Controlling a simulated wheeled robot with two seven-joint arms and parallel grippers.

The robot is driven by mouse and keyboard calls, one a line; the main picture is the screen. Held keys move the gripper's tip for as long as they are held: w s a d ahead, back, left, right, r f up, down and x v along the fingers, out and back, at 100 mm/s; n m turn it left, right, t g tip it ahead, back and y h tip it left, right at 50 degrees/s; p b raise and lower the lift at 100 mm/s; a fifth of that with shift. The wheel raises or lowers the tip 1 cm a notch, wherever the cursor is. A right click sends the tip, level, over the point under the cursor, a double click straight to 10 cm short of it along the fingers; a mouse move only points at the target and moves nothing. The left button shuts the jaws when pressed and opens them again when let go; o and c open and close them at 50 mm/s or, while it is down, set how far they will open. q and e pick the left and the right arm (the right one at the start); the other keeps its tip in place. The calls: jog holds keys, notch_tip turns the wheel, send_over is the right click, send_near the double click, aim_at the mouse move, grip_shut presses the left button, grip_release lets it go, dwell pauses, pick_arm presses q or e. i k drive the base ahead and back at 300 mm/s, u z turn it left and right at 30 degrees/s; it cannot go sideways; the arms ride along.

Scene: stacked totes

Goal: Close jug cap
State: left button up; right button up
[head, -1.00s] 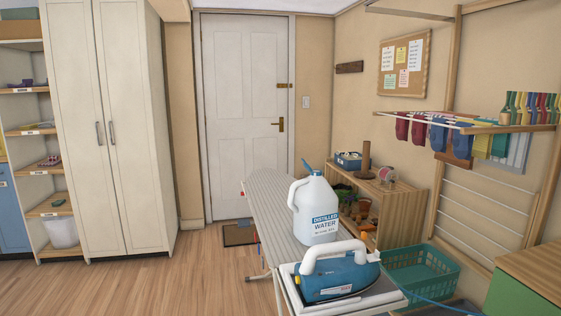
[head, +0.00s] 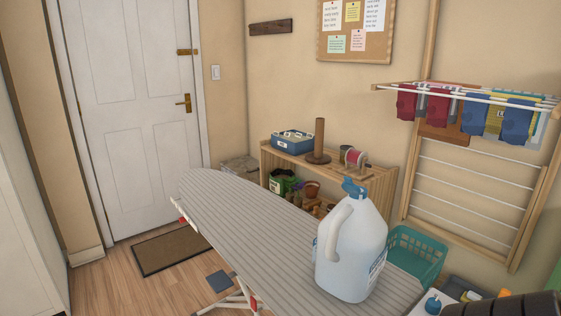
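The white jug (head: 348,252) stands upright on the striped ironing board (head: 240,225), near its right end. Its handle faces left and its label is turned mostly away to the right. The blue cap (head: 353,189) is on top of the jug, with a part angled up to the right; I cannot tell for sure whether it is open. Neither of my grippers is identifiable in the head view.
A wooden shelf (head: 385,183) with a blue box (head: 292,141) and a spool (head: 355,158) stands behind the board. A green basket (head: 420,250) is right of the jug. A dark ridged shape (head: 505,306) fills the bottom right corner. Floor is clear at lower left.

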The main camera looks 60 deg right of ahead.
aim_at(348, 185)
jog(key=i, duration=1.65)
jog(key=z, duration=4.05)
